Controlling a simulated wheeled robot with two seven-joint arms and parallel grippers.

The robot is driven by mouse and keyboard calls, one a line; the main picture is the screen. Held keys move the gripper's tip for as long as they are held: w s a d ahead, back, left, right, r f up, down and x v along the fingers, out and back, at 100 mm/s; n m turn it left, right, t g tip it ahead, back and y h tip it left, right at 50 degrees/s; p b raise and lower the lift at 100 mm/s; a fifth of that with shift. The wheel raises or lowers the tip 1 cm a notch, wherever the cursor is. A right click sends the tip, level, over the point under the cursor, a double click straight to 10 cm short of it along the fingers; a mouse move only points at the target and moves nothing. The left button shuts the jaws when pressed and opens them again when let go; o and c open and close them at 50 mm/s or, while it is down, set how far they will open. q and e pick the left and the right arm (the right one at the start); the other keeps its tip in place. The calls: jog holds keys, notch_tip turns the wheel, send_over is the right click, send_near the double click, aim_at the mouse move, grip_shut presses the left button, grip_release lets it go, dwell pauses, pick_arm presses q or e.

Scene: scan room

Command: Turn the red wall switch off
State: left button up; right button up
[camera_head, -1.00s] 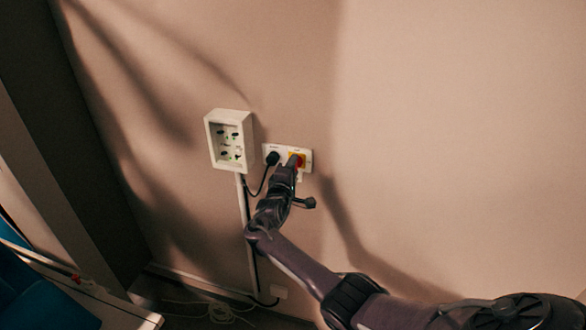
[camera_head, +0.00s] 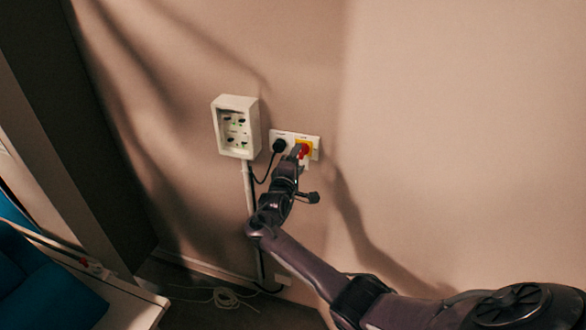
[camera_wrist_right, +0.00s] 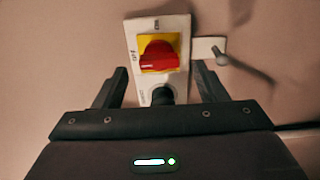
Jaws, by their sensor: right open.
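The red wall switch (camera_head: 304,150) is a red knob on a yellow square, at the right end of a white wall plate (camera_head: 313,141). In the right wrist view the red knob (camera_wrist_right: 158,57) lies sideways, with small dark lettering on the plate around it. My right gripper (camera_head: 296,157) is just in front of the switch and hides part of it in the head view. In the right wrist view my right gripper (camera_wrist_right: 162,80) is open, with its fingers either side of the plate and nothing between them held. Contact with the knob cannot be seen. My left gripper is out of view.
A black plug (camera_head: 279,146) sits in the same plate, left of the switch, its cable hanging down. A white socket box (camera_head: 237,127) is mounted farther left. A small white tab (camera_wrist_right: 211,48) juts out beside the switch. The wall to the right is bare.

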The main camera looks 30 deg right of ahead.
jog(key=v, duration=0.5)
jog(key=shift+b, duration=0.35)
jog(key=s+a+f+y+b, duration=0.1)
jog(key=s+f+y, duration=0.15)
jog(key=f, duration=0.85)
jog(key=s+a+f+g+y+b, duration=0.15)
jog(key=s+f, duration=0.25)
jog(key=f, duration=0.6)
jog(key=s+a+f+y+b, duration=0.1)
jog(key=s+f+y+b, duration=0.15)
jog(key=f, duration=0.85)
jog(key=s+a+f+m+g+y+b, duration=0.1)
jog(key=s+a+f+g+y, duration=0.1)
jog(key=s+f, duration=0.7)
jog(key=s+a+f+g+y+b, duration=0.1)
jog(key=s+a+f+g+y, duration=0.15)
jog(key=s+f, duration=0.65)
jog(key=s+a+f+m+g+y, duration=0.1)
jog(key=s+f, duration=0.3)
jog(key=s, duration=0.5)
jog(key=s+a+f+m+g+y+b, duration=0.1)
jog(key=s+f, duration=0.4)
jog(key=s, duration=0.5)
jog(key=s+a+f+m+g+b, duration=0.1)
jog(key=s+a+f, duration=0.3)
jog(key=s, duration=0.5)
jog(key=shift+s+a+f+m+g+y, duration=0.25)
jog(key=shift+f+m+g+y, duration=0.15)
jog(key=shift+f+m+g, duration=0.35)
